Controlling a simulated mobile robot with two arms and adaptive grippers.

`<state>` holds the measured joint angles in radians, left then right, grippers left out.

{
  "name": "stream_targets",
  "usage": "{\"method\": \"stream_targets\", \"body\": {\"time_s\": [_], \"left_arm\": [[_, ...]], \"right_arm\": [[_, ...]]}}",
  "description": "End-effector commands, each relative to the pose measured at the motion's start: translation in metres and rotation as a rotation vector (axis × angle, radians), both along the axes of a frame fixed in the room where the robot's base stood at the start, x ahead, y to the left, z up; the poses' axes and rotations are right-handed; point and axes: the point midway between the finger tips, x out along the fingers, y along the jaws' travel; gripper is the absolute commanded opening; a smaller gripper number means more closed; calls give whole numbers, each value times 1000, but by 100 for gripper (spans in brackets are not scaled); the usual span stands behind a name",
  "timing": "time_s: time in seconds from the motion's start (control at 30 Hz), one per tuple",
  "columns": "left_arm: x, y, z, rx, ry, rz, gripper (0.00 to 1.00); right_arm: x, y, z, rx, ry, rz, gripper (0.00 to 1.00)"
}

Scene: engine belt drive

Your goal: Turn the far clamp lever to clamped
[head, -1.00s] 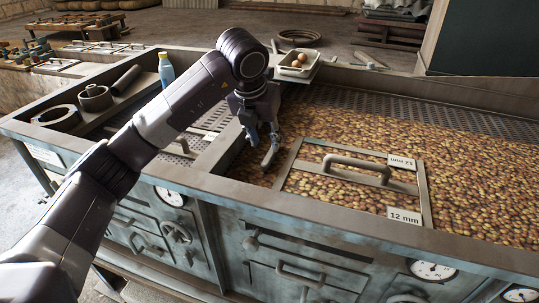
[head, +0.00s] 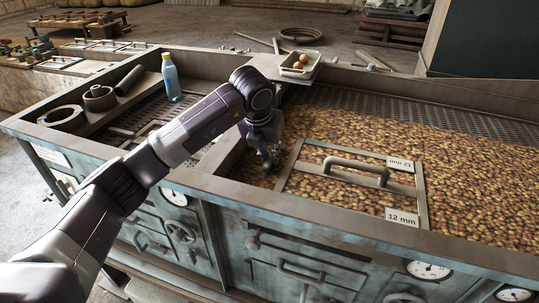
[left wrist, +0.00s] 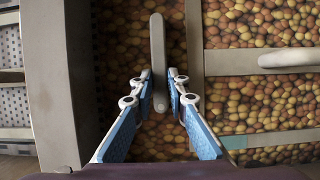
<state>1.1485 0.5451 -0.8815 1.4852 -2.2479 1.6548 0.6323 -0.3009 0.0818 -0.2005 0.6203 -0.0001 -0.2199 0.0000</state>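My left gripper (head: 268,156) is low over the fruit bed, beside the left edge of the framed 12 mm screen (head: 283,176). In the left wrist view, a pale rounded clamp lever (left wrist: 158,45) stands lengthwise between my two fingertips (left wrist: 160,78). The tips are closed in against both sides of the lever. In the head view, the lever is mostly hidden by my gripper. No second clamp lever is clearly seen. My right gripper is not in view.
The screen has a raised bar handle (head: 355,167) right of my gripper. A metal divider (left wrist: 52,90) runs close on the left.

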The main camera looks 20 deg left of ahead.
Motion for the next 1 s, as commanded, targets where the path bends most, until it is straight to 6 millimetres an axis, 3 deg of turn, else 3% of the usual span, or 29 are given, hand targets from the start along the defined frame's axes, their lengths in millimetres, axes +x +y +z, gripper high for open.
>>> {"method": "stream_targets", "body": {"time_s": [0.57,1.0], "left_arm": [[1,4,-1,0,-4,-85,0],[5,14,0,-1,-4,-455,0]], "right_arm": [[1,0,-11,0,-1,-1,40],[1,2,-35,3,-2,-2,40]]}}
